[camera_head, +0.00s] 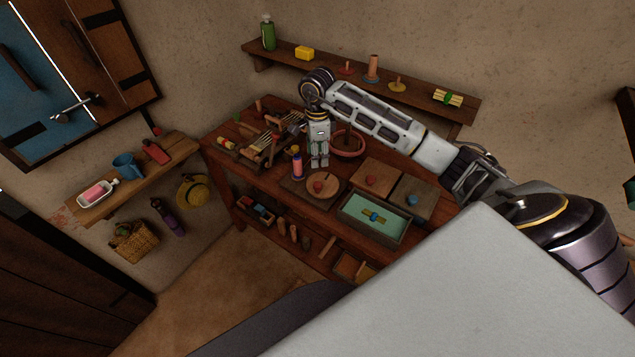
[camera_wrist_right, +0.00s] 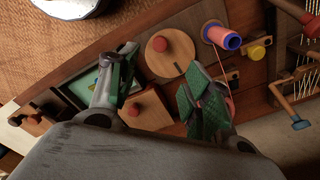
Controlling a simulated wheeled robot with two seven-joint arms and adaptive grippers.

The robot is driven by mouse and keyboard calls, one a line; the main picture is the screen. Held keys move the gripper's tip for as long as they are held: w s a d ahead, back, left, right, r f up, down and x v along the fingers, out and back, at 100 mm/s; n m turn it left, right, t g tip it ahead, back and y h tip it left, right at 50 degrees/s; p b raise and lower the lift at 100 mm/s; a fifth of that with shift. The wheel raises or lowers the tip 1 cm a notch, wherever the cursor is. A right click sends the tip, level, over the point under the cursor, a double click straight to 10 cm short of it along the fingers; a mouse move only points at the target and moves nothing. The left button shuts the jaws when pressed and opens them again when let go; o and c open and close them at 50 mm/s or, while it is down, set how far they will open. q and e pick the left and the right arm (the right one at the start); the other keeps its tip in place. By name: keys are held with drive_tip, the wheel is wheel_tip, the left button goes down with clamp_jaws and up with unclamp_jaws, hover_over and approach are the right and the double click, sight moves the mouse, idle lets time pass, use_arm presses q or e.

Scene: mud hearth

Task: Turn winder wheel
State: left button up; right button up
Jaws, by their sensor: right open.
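The winder wheel (camera_head: 328,186) is a round, light wooden disc with a red knob (camera_head: 318,187), flat on a board on the workbench. In the right wrist view the wheel (camera_wrist_right: 180,58) and its knob (camera_wrist_right: 159,44) lie beyond the fingertips. My right gripper (camera_head: 319,164) points down just behind the wheel in the head view. In the wrist view its green-padded fingers (camera_wrist_right: 160,85) are spread and empty. I cannot tell its height above the wheel. A pink spool with blue ends (camera_head: 297,168) stands left of the wheel. My left gripper is not in view.
A wooden lid with a red knob (camera_head: 372,180) and a tray with a green inside (camera_head: 355,222) are right of the wheel. A small loom (camera_head: 268,146) stands to the left, a reddish ring (camera_head: 347,144) behind. A wall shelf (camera_head: 425,90) runs above the bench.

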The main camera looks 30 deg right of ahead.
sight(318, 184)
drive_tip(key=shift+f, duration=0.2)
drive_tip(key=shift+f+p, duration=1.5)
drive_tip(key=shift+f, duration=5.2)
drive_tip(key=c, duration=1)
